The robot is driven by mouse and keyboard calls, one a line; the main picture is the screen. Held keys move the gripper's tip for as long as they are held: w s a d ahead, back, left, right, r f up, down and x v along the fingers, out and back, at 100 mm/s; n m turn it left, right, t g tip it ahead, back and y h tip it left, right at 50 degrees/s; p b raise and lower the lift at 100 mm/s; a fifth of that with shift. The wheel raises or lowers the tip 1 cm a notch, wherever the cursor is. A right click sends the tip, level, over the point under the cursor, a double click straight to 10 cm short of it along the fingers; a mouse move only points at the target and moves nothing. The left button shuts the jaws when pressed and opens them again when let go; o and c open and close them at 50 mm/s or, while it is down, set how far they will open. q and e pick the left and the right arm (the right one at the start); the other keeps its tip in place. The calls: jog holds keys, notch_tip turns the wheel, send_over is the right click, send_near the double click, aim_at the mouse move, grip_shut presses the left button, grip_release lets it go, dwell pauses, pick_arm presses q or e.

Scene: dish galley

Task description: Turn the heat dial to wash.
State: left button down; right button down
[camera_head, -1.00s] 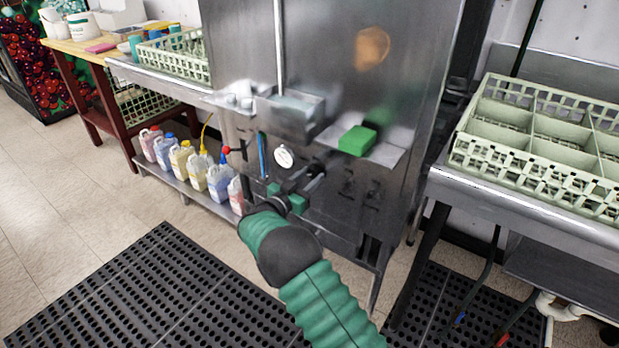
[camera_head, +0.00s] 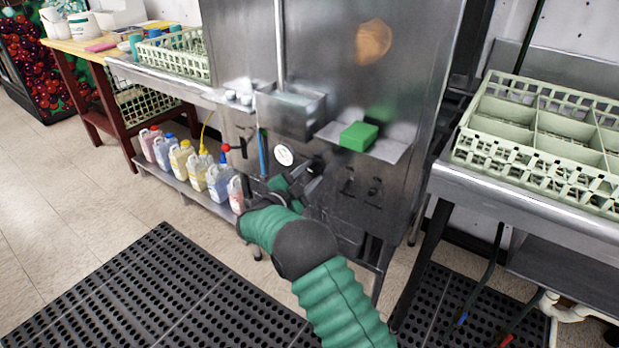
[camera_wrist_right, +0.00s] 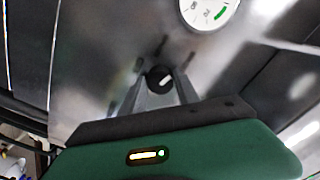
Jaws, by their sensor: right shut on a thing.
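The heat dial (camera_wrist_right: 159,78) is a small round black knob with a white pointer line on the steel front of the dish machine (camera_head: 335,75). In the wrist view the pointer slants to the upper right, and dark marks sit on the panel around the knob. My right gripper (camera_wrist_right: 160,86) is shut on the dial, one finger on each side. In the head view my right gripper (camera_head: 311,176) reaches the panel below the white gauge (camera_head: 283,155) and largely hides the dial. My left gripper is not in view.
A green sponge (camera_head: 358,136) lies on a small steel shelf above right of my gripper. Other dark controls (camera_head: 374,190) are to the right. Several bottles (camera_head: 182,160) stand on a low shelf at left. A dish rack (camera_head: 545,130) sits on the right counter.

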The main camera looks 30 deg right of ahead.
jog(key=shift+m+b, duration=0.4)
jog(key=shift+m, duration=0.6)
jog(key=shift+r, duration=0.1)
jog(key=c, duration=1.2)
grip_release()
jog(key=shift+w, duration=0.1)
jog(key=o, duration=0.3)
jog(key=shift+d, duration=0.1)
